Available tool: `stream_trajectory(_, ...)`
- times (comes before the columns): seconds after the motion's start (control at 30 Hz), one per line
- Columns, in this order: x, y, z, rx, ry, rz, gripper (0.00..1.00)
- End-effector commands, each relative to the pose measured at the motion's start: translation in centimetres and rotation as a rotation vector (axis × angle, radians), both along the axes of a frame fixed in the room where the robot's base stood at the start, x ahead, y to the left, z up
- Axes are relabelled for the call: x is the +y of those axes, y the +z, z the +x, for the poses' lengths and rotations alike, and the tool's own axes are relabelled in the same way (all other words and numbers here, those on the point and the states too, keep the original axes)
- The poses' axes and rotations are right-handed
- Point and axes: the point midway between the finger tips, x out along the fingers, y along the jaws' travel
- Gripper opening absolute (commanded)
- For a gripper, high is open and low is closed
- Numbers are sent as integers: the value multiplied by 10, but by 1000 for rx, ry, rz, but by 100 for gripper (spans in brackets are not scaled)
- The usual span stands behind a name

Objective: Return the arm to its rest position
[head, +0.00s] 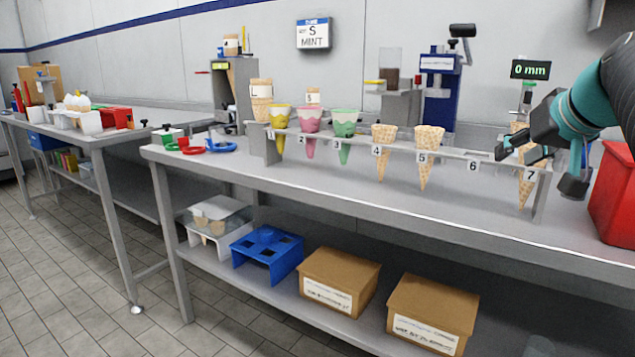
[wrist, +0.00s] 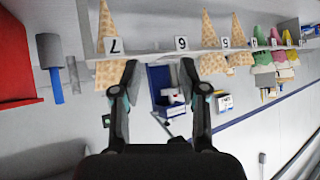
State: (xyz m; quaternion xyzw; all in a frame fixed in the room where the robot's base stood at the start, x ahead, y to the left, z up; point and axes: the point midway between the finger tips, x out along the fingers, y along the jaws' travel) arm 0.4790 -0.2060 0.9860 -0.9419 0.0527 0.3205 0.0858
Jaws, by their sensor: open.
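My gripper (head: 538,166) is open and empty at the right end of the cone rack (head: 450,157), in front of slot 7 in the head view. Its dark fingers and teal wrist partly hide a waffle cone (head: 527,190) standing in slot 7. In the wrist view the two fingertips (wrist: 160,67) are spread apart with nothing held between them. The slot 7 cone (wrist: 108,22) shows there beyond the left finger. It looks apart from the fingers, though the exact distance is hard to tell.
Slots 4 and 5 hold plain cones (head: 383,140); slots 1 to 3 hold coloured ones (head: 310,125). Slot 6 looks empty. A red bin (head: 612,195) stands close at the right, below my arm.

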Motion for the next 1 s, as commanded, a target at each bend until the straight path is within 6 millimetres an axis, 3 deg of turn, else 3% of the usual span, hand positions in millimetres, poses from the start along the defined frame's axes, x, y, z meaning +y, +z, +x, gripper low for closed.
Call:
stream_trajectory(0.03, 30, -20, -7, 38, 23, 11, 43)
stream_trajectory(0.1, 62, -50, -19, 91, 40, 22, 43)
stream_trajectory(0.27, 125, -121, -59, 209, 78, 22, 43)
stream_trajectory(0.4, 167, -184, -103, 300, 116, -5, 43)
stream_trajectory(0.6, 197, -260, -158, 388, 161, -60, 43)
stream_trajectory(0.7, 203, -282, -174, 409, 175, -82, 43)
stream_trajectory(0.83, 206, -295, -183, 420, 181, -94, 43)
stream_trajectory(1.0, 206, -296, -184, 422, 181, -95, 43)
